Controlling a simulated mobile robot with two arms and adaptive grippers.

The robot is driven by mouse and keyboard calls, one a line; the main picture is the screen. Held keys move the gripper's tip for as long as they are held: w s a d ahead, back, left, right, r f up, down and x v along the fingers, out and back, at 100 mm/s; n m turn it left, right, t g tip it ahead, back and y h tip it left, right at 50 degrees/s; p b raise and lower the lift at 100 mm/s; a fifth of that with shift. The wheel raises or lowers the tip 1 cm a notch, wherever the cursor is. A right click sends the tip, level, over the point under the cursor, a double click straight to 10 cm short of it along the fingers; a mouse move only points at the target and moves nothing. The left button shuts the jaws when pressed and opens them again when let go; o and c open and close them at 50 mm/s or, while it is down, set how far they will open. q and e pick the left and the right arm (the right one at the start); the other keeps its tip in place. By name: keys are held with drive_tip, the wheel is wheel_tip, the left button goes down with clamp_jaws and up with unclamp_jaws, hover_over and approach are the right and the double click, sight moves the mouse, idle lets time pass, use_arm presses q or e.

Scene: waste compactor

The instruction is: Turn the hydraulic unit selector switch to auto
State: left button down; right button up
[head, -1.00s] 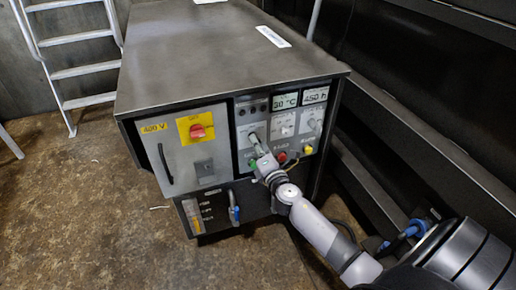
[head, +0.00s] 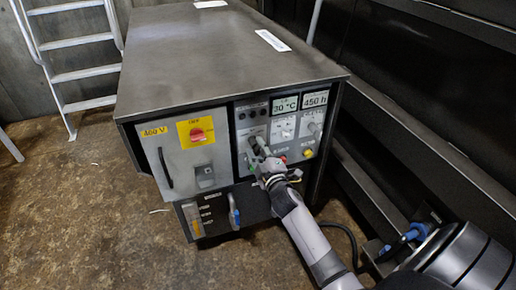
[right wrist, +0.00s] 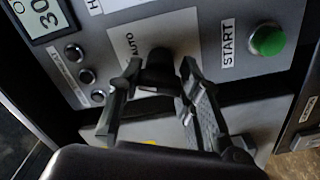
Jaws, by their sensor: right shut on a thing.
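The selector switch is a dark knob (right wrist: 160,68) on the grey control panel, with an AUTO label (right wrist: 131,43) beside it in the right wrist view. My right gripper (right wrist: 160,75) has its two fingers on either side of the knob and is shut on it. In the head view my right gripper (head: 260,145) reaches the panel of the hydraulic unit (head: 228,62) from below and covers most of the switch. The exact angle of the knob is hard to read. My left gripper is not in view.
A green START button (right wrist: 268,40) sits close to the fingers. A red emergency-type switch on a yellow plate (head: 197,131) is on the left door. A ladder (head: 75,45) stands behind at left; dark rails run along the right.

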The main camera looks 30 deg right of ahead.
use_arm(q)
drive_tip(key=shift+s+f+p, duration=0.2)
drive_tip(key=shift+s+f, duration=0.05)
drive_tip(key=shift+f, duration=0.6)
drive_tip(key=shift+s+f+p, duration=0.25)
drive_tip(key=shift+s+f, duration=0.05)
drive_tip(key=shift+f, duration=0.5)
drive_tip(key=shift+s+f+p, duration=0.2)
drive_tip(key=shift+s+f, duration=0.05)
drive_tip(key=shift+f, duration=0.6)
use_arm(e)
drive_tip(key=shift+m, duration=1.9)
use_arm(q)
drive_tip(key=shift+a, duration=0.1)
use_arm(e)
drive_tip(key=shift+f, duration=0.1)
drive_tip(key=o, duration=1.2)
drive_tip(key=shift+c, duration=0.2)
drive_tip(key=v, duration=1.2)
